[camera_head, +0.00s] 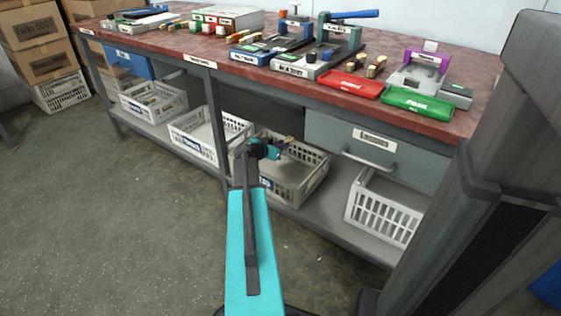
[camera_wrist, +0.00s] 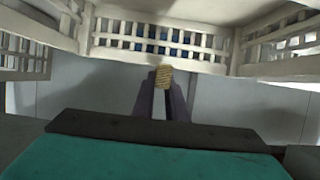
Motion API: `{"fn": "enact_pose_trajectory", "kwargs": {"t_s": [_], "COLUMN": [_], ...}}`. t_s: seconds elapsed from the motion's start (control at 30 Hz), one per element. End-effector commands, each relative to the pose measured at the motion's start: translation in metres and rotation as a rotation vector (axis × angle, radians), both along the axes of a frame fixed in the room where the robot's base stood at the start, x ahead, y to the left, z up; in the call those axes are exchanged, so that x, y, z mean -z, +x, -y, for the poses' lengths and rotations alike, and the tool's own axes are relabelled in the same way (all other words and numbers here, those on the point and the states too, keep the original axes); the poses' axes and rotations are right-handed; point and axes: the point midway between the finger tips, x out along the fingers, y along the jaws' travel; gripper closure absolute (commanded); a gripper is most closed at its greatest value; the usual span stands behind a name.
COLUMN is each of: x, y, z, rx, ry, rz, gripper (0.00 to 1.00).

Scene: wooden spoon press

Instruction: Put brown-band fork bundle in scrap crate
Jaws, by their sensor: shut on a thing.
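My gripper (camera_head: 284,147) is over a white slatted crate (camera_head: 322,178) on the lower shelf, under the bench's middle. In the wrist view, my gripper's dark fingers (camera_wrist: 163,88) are shut on the pale wooden bundle (camera_wrist: 164,76). Only the bundle's end shows there, and I cannot see a brown band. A white slatted crate wall (camera_wrist: 155,57) spans the wrist view behind the bundle. The crate's label is too small to read, so I cannot tell whether it is the scrap crate.
More white crates stand on the shelf to the left (camera_head: 183,133) and right (camera_head: 352,212). A grey drawer (camera_head: 420,152) hangs above, right of my gripper. The bench top (camera_head: 440,118) carries presses, several bundles, a red tray (camera_head: 350,84) and a green tray (camera_head: 417,101). The floor in front is clear.

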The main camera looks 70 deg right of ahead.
Motion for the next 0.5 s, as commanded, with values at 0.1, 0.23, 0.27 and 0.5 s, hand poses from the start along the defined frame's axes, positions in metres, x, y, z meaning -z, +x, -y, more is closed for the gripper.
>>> {"fn": "enact_pose_trajectory", "kwargs": {"t_s": [0.1,0.23,0.27,0.5], "x": [0.0118,0.0132,0.0129,0.0145], "y": [0.0006,0.0007,0.0008,0.0012], "z": [0.0000,-0.0002,-0.0003,-0.0005], "rx": [-0.001,-0.001,-0.001,-0.001], "ry": [0.000,0.000,0.000,0.000], "rz": [-0.001,0.000,0.000,0.000], "gripper": [1.00,1.00,1.00,1.00]}}
